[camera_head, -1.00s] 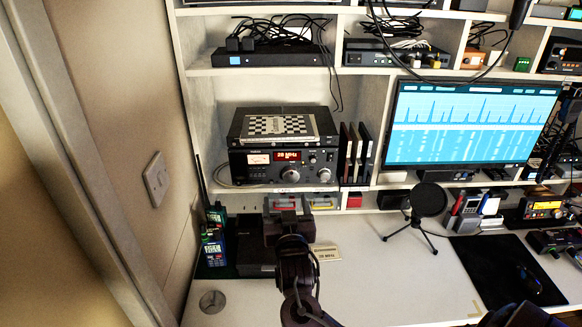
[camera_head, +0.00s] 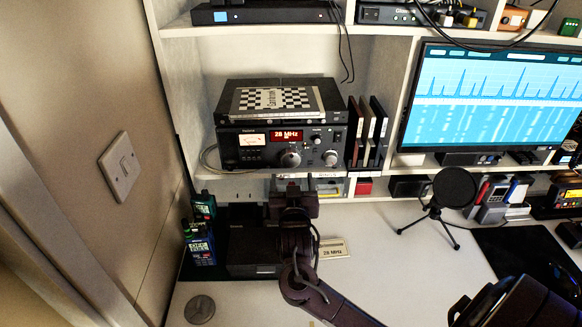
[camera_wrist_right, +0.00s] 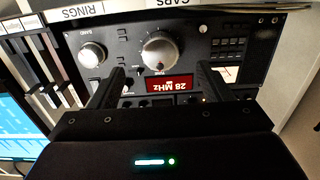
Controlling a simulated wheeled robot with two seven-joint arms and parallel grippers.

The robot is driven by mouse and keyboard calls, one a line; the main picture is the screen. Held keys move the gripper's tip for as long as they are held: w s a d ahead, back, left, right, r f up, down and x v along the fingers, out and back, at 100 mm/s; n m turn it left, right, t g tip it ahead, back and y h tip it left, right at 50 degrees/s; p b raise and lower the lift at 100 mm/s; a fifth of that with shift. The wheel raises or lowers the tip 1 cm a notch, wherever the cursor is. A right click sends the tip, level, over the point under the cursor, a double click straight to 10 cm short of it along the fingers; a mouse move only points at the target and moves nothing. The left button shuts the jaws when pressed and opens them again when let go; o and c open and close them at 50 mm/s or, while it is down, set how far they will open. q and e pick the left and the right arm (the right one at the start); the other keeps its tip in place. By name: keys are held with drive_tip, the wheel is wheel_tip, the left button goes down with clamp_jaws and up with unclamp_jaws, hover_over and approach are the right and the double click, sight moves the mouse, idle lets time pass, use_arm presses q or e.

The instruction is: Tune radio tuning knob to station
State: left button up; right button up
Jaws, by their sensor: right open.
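The black radio (camera_head: 283,146) sits in a shelf cubby, its red display (camera_head: 286,136) reading 28 MHz. Its large tuning knob (camera_head: 290,158) is on the front panel. In the right wrist view the radio is upside down, and the tuning knob (camera_wrist_right: 160,52) shows above the red display (camera_wrist_right: 169,86). My right gripper (camera_head: 293,188) is in front of and below the radio. In the wrist view its open fingers (camera_wrist_right: 162,76) point towards the panel, one on each side of the knob in the picture, with nothing between them. Contact is not visible. My left gripper is not in view.
A card reading 28 MHz (camera_head: 334,248) is on the desk (camera_head: 385,290). A microphone on a tripod (camera_head: 452,190) and a monitor (camera_head: 492,98) stand to the right. Handheld radios (camera_head: 200,245) stand at the left.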

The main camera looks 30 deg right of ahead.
sight(291, 162)
drive_tip(key=x, duration=0.6)
drive_tip(key=shift+w+d+r+p, duration=0.15)
drive_tip(key=shift+w+d+p, duration=0.1)
drive_tip(key=shift+p, duration=0.1)
drive_tip(key=c, duration=1)
drive_tip(key=shift+o, duration=0.2)
drive_tip(key=m+b, duration=0.1)
drive_tip(key=m, duration=0.1)
drive_tip(key=shift+a+m, duration=0.1)
drive_tip(key=shift+m, duration=0.2)
drive_tip(key=shift+m+b, duration=0.35)
drive_tip(key=shift+m, duration=0.85)
